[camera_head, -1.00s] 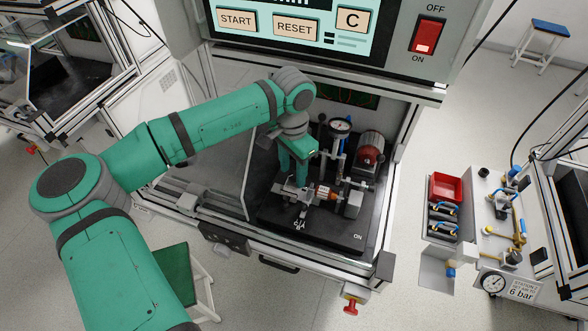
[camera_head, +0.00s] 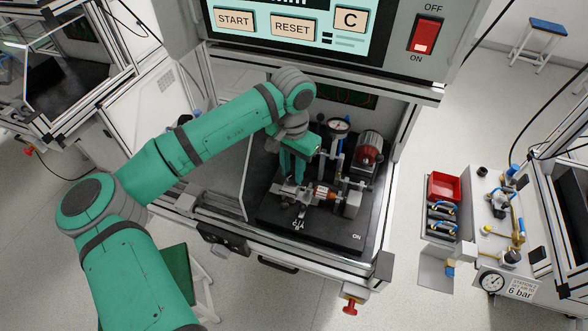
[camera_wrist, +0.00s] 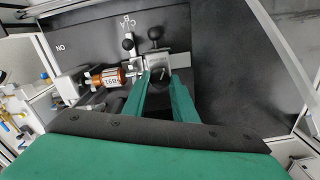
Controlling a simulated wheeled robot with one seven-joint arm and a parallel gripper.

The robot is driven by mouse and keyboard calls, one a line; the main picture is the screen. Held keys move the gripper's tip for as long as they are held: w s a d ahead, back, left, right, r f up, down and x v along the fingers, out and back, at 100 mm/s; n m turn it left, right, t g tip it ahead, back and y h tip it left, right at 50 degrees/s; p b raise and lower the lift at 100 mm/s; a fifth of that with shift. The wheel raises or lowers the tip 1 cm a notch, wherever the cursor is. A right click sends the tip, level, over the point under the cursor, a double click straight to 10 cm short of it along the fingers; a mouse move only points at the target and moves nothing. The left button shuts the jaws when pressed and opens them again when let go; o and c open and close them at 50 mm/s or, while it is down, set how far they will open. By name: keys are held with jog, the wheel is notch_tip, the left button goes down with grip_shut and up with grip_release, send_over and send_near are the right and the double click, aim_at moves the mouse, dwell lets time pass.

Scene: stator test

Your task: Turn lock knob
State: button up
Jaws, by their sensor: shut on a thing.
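The lock knob (camera_wrist: 158,90) is a dark round knob on the metal fixture, seen between my fingertips in the wrist view. My gripper (camera_wrist: 158,84) is shut on it, with one green finger on each side. In the head view my gripper (camera_head: 292,178) points down into the test station, and the fingers hide the knob there. A copper-wound stator (camera_wrist: 108,78) marked with digits lies beside the fixture; it also shows in the head view (camera_head: 322,190).
A dial gauge (camera_head: 339,125) and a motor (camera_head: 369,148) stand behind the fixture. A clear guard panel is at the left.

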aim_at(292, 175)
jog(key=n, duration=0.6)
jog(key=shift+a+n, duration=0.15)
jog(key=shift+n, duration=0.15)
jog(key=n, duration=0.4)
jog(key=shift+s, duration=0.1)
jog(key=shift+n, duration=2)
jog(key=o, duration=1)
jog(key=shift+o, duration=0.2)
jog(key=shift+r, duration=0.1)
notch_tip(292, 175, up, 11)
